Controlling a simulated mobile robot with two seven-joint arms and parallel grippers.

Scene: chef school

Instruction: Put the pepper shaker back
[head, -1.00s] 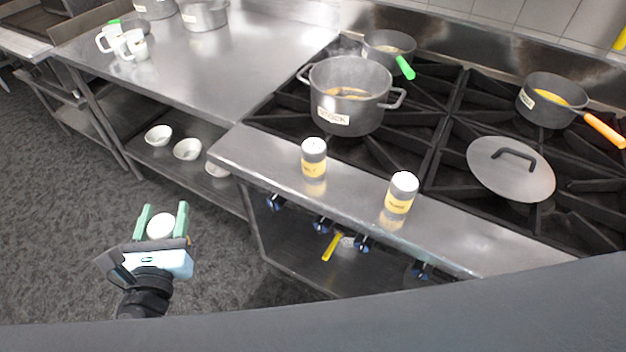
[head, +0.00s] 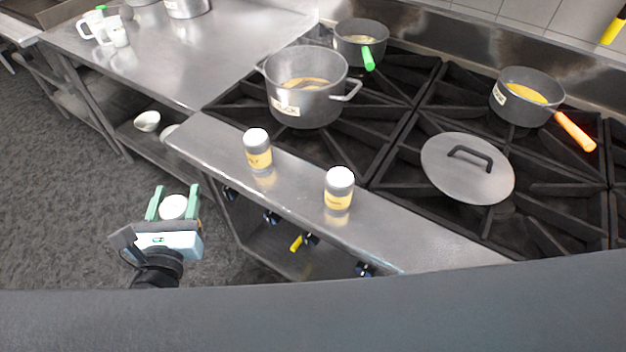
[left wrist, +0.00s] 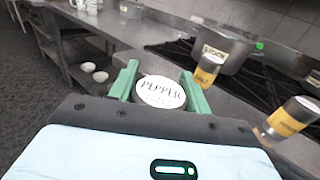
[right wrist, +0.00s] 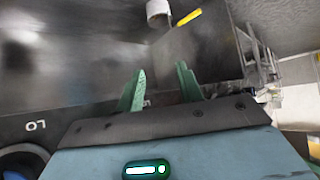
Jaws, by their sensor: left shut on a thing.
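The pepper shaker (head: 173,207) is in my left gripper (head: 173,190), upright, out over the floor to the left of the stove's front ledge. Its white lid, marked PEPPER (left wrist: 161,92), shows between the green fingers of my left gripper (left wrist: 160,74) in the left wrist view; its body is hidden. A salt shaker (head: 257,150) and another yellow-labelled shaker (head: 339,190) stand apart on the ledge (head: 300,178). My right gripper (right wrist: 160,68) is open and empty in the right wrist view; the head view does not show it.
A stock pot (head: 307,95), a green-handled pan (head: 358,45), an orange-handled pan (head: 525,98) and a lid (head: 467,170) sit on the burners behind the ledge. Knobs (head: 270,216) stick out below it. The ledge has bare room beside the shakers. White mugs (head: 112,30) stand on the left counter (head: 180,60).

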